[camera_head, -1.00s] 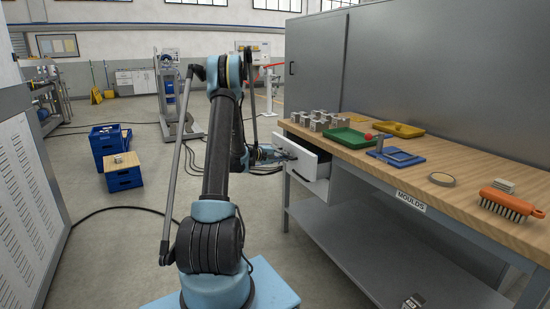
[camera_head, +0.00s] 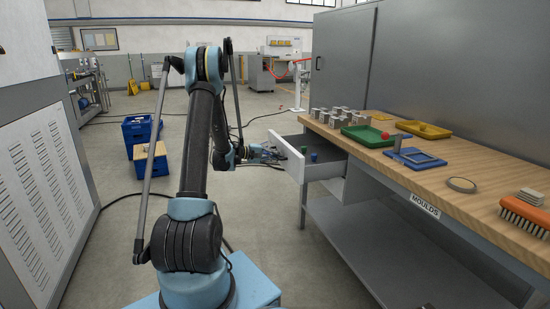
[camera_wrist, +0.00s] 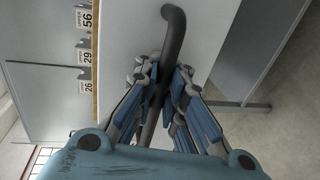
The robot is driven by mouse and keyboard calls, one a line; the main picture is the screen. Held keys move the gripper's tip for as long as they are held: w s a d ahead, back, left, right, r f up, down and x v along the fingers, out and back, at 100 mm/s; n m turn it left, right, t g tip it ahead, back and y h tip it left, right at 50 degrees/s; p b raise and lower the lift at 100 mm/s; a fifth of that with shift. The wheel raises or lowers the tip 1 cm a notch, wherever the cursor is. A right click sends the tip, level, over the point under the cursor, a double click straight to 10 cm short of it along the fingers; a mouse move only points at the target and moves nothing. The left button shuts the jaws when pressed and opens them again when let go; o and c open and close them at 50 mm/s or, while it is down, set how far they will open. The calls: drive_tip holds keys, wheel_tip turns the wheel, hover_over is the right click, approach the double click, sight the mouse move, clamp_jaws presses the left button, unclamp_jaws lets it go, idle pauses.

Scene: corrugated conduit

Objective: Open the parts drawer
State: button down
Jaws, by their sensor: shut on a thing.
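The parts drawer (camera_head: 293,163) is a white drawer under the left end of the workbench, and it stands well out from the bench. A green and a dark blue small part (camera_head: 314,156) show inside it. My gripper (camera_head: 272,154) is at the drawer's front face. In the wrist view, my gripper (camera_wrist: 160,82) is shut around the dark bar handle (camera_wrist: 173,38), with a finger on each side. The pale drawer front (camera_wrist: 215,35) lies just behind the handle. The drawer's far inside is hidden under the bench top.
The wooden workbench (camera_head: 455,185) holds metal blocks (camera_head: 340,117), a green tray (camera_head: 367,136), a yellow tray (camera_head: 424,130), a blue frame (camera_head: 415,158) and an orange brush (camera_head: 526,216). Blue crates (camera_head: 137,132) stand on the floor at left. Floor left of the drawer is clear.

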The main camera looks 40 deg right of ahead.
drive_tip(key=shift+w, duration=0.3)
drive_tip(key=c, duration=1.9)
unclamp_jaws()
drive_tip(key=shift+c, duration=0.2)
drive_tip(key=shift+s, duration=0.15)
drive_tip(key=v, duration=1.2)
drive_tip(key=shift+f, duration=0.1)
